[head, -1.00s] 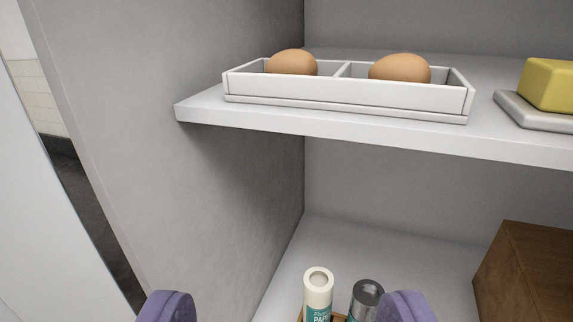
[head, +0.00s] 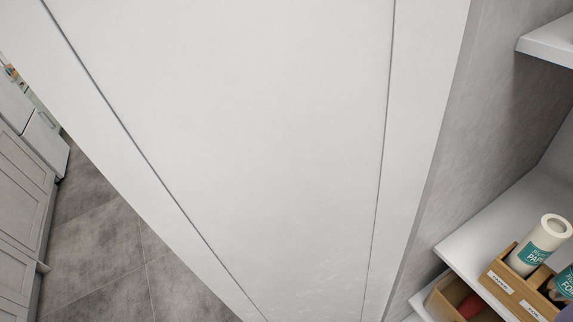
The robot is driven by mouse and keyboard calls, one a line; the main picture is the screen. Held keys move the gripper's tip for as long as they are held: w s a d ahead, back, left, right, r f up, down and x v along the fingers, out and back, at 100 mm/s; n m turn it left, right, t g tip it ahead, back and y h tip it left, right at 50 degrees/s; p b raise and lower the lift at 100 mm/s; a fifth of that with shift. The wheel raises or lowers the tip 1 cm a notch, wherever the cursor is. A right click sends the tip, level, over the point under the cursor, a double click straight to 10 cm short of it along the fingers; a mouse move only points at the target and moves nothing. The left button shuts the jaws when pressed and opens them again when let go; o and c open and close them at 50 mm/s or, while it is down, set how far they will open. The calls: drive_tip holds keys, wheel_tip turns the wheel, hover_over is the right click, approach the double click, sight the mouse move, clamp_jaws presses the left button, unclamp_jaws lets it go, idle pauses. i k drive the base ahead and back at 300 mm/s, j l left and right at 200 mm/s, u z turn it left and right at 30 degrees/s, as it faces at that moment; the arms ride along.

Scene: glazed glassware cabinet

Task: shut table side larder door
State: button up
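A large white door (head: 270,150) with thin grooves fills the middle of the view. It stands open, angled out from the left side of the larder (head: 485,130). Its right edge runs along the grey side wall, and its lower left edge overhangs the floor. The pictures do not show whether this is the table side door. Its handle is not visible. Only a purple sliver at the lower right corner, apparently one fingertip of my gripper (head: 568,315), shows, so its opening is hidden. No contact with the door is visible.
An upper shelf (head: 550,42) juts in. Grey cabinets (head: 22,190) stand at the far left. The grey tiled floor (head: 95,240) between is clear.

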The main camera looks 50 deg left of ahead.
sight(283, 152)
drive_tip(key=k+j+z, duration=0.25)
drive_tip(key=j, duration=0.3)
drive_tip(key=k+j+z, duration=0.1)
drive_tip(key=j+z, duration=0.15)
drive_tip(key=j, duration=0.25)
drive_tip(key=k+j+z, duration=0.25)
drive_tip(key=j, duration=0.2)
drive_tip(key=k+j+z, duration=0.2)
drive_tip(key=j+z, duration=0.15)
drive_tip(key=j, duration=0.3)
drive_tip(key=k+j+z, duration=0.15)
drive_tip(key=j, duration=0.3)
drive_tip(key=j+z, duration=0.15)
drive_tip(key=j, duration=0.3)
drive_tip(key=k+j+z, duration=0.15)
drive_tip(key=j, duration=0.25)
drive_tip(key=k+j+z, duration=0.15)
drive_tip(key=j, duration=0.3)
drive_tip(key=k+j+z, duration=0.15)
drive_tip(key=j, duration=0.25)
drive_tip(key=k+j+z, duration=0.2)
drive_tip(key=j, duration=0.2)
drive_tip(key=i+j+u, duration=0.1)
drive_tip(key=j+u, duration=0.15)
drive_tip(key=j, duration=0.2)
